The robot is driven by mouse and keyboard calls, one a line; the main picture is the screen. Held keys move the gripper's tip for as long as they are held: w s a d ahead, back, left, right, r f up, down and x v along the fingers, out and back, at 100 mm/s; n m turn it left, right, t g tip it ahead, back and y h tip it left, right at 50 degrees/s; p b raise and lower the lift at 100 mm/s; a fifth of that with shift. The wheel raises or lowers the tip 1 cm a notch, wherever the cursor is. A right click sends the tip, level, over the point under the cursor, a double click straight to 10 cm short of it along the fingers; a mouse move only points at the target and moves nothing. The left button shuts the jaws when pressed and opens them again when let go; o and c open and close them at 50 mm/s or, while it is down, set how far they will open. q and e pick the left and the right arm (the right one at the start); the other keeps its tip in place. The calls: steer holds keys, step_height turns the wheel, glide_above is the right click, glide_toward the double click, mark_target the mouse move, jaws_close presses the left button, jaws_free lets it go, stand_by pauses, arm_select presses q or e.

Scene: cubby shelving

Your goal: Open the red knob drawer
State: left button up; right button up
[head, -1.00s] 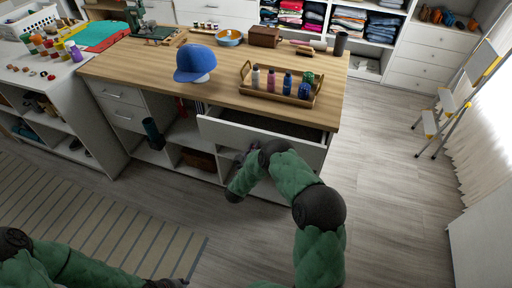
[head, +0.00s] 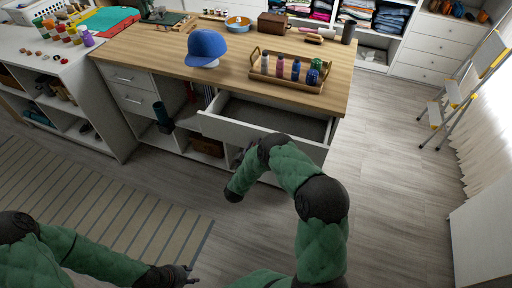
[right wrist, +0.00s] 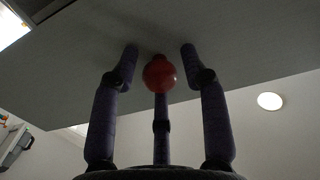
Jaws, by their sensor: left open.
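The white drawer (head: 225,129) in the wooden-topped island stands partly pulled out in the head view, its dark inside showing. The red knob (right wrist: 160,73) sits on the pale drawer front in the right wrist view; in the head view my arm hides it. My right gripper (right wrist: 160,58) has its fingers spread on either side of the knob, with visible gaps between them and it. A third dark finger shows below the knob. In the head view this gripper is mostly hidden behind my right arm. My left gripper (head: 190,276) is open and empty, low over the floor.
On the worktop (head: 150,55) are a blue cap (head: 205,46) and a wooden tray (head: 258,76) with several bottles. Closed drawers (head: 128,77) are at the island's left. A stepladder (head: 462,95) stands at right; the floor between is clear.

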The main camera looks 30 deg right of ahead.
stand_by(0.3)
steer(key=v, duration=1.2)
steer(key=shift+w, duration=0.1)
steer(key=s+a+f+n+g+y, duration=0.25)
steer(key=a+f+y, duration=0.45)
steer(key=f+y, duration=0.4)
steer(key=s+a+n+g+y, duration=0.1)
steer(key=s+a+g+y, duration=0.2)
steer(key=s, duration=0.7)
steer(key=s+a+f+n+g+y, duration=0.1)
steer(key=s+a+g+y, duration=0.2)
steer(key=s, duration=0.7)
steer(key=a+g, duration=0.2)
steer(key=g, duration=0.1)
steer(key=shift+s+a+f+n+y, duration=0.3)
steer(key=shift+s+a+f+n, duration=0.05)
steer(key=shift+s+a, duration=0.05)
steer(key=shift+d, duration=0.15)
